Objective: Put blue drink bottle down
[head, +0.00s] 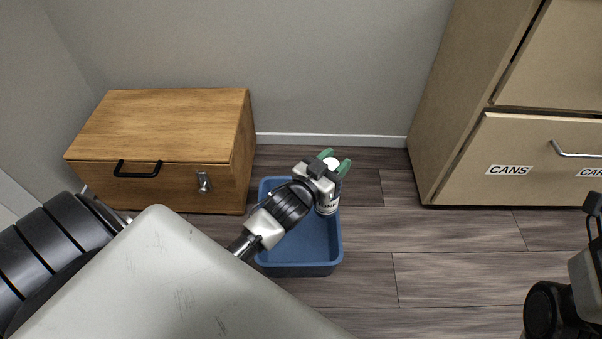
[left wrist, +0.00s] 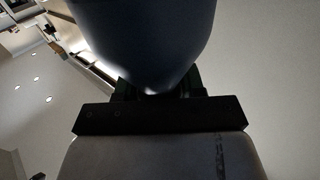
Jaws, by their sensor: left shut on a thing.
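My left gripper (head: 335,163), with green fingertips, is shut around the upper part of the drink bottle (head: 327,207). In the head view the bottle shows a white top and a pale label with dark print, and the gripper hides part of it. In the left wrist view the bottle (left wrist: 145,40) is a large dark blue shape close to the camera. The bottle is over the far right part of a blue bin (head: 300,268). I cannot tell whether its base touches the bin floor.
The bin stands on a wood-plank floor and its near part looks empty. A wooden chest (head: 160,125) with a black handle and metal latch is at the left. A beige cabinet (head: 530,150) with a drawer labelled CANS is at the right. Part of my right arm shows at the right edge.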

